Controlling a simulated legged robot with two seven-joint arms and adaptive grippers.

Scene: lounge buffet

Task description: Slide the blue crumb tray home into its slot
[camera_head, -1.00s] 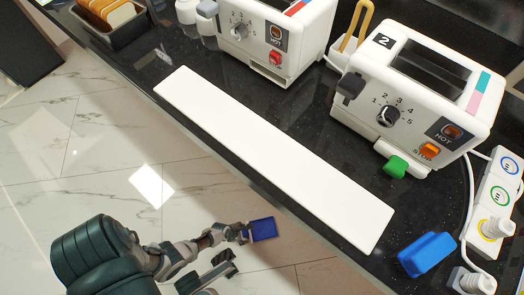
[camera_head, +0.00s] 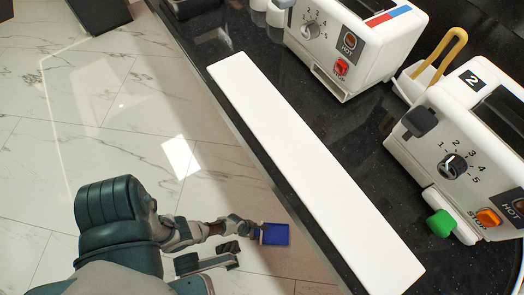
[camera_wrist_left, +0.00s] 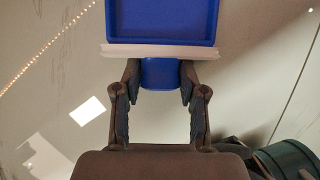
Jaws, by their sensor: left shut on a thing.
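The blue crumb tray (camera_head: 274,234) is in my left gripper (camera_head: 256,232), held out over the floor beside the counter. In the left wrist view the tray (camera_wrist_left: 160,22) shows a raised blue rim, a pale front strip and a blue grip (camera_wrist_left: 160,74). The two fingers (camera_wrist_left: 160,88) are closed around that grip. The toaster with the red stop button (camera_head: 352,40) has a dark opening (camera_head: 328,82) low on its front. The toaster marked 2 (camera_head: 455,150) has a green grip (camera_head: 440,223) low on its front. My right gripper is not in view.
A long white board (camera_head: 310,165) lies along the counter's near edge, between the tray and the toasters. The dark counter (camera_head: 368,128) is bare between board and toasters. A yellow-handled item (camera_head: 440,60) stands between the toasters. Pale marble floor (camera_head: 70,140) is open at left.

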